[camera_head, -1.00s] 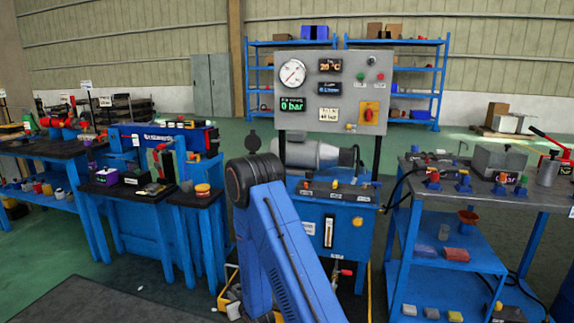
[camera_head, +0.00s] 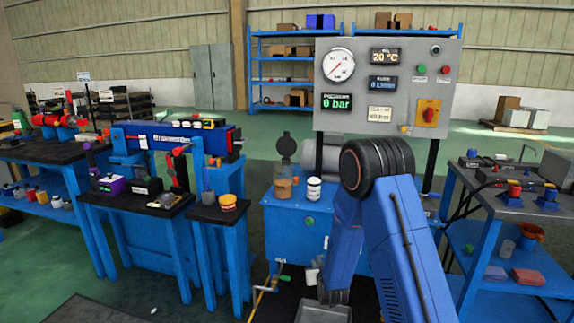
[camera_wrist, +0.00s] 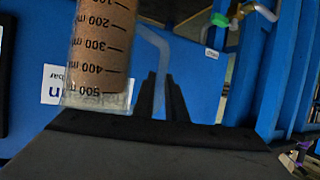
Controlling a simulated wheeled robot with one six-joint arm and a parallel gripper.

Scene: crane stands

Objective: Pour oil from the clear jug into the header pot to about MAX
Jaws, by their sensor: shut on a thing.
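In the wrist view the clear jug (camera_wrist: 100,50) is close at the left, with a printed scale up to 500 that reads upside down. My gripper (camera_wrist: 162,98) is shut on the jug's pale handle (camera_wrist: 155,45). In the head view my gripper end is low in front of the blue tank, mostly hidden by my arm. I cannot surely pick out the header pot or its MAX mark.
The blue tank (camera_head: 290,237) carries a brown jar (camera_head: 283,188) and a white jar (camera_head: 314,190). A grey panel (camera_head: 388,90) reads 0 bar. A grey tray (camera_head: 322,313) is below. Small tables (camera_head: 212,211) stand left, a blue trolley (camera_head: 510,208) right.

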